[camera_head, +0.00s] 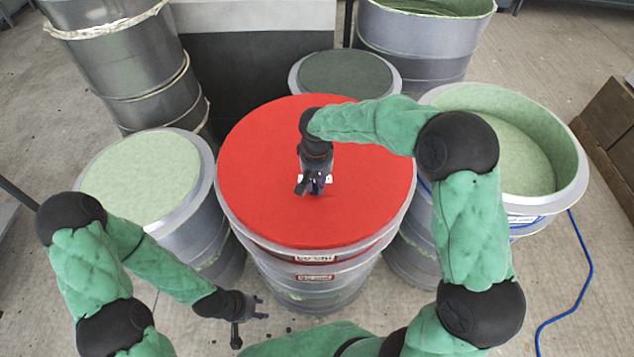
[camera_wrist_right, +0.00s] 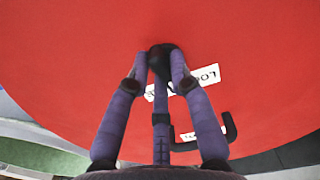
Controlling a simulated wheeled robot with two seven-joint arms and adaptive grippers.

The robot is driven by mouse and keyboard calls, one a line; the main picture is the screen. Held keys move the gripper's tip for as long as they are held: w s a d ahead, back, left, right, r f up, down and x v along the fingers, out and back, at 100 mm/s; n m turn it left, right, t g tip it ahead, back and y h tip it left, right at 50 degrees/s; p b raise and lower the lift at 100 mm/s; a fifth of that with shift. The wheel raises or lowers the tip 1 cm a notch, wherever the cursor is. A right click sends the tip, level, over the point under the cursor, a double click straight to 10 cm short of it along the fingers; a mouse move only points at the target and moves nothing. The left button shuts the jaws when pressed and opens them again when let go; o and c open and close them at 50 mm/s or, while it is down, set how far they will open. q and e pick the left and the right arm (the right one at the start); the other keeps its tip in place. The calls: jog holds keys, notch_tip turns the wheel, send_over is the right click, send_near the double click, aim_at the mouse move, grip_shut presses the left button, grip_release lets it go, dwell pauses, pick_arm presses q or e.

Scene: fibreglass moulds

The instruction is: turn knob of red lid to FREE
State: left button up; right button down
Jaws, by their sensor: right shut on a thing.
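The red lid (camera_head: 255,170) lies flat on a grey mould in the middle of the head view. It fills most of the right wrist view (camera_wrist_right: 60,50). My right gripper (camera_head: 314,188) points down at the lid's middle. In the wrist view its fingers (camera_wrist_right: 164,72) are shut around a small dark knob (camera_wrist_right: 161,53). White labels lie beside the knob; one (camera_wrist_right: 205,75) reads partly as "LOCK", and the others are partly hidden by the fingers. The knob's pointing direction is hidden. My left gripper (camera_head: 262,308) is open and empty, low in front of the red-lidded mould.
A pale-green-topped mould (camera_head: 140,175) stands at left, a dark-green-topped one (camera_head: 345,75) behind, and an open green-lined one (camera_head: 500,150) at right. Metal drums (camera_head: 130,65) stand at back left. A blue hose (camera_head: 588,265) lies on the floor at right.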

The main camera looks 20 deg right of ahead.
aim_at(315, 186)
jog(key=m, duration=0.5)
jog(key=shift+a+m, duration=0.15)
jog(key=shift+m, duration=0.15)
jog(key=m, duration=0.4)
jog(key=shift+a+m, duration=0.15)
jog(key=shift+m, duration=0.25)
jog(key=c, duration=1.1)
grip_release()
notch_tip(315, 186, up, 12)
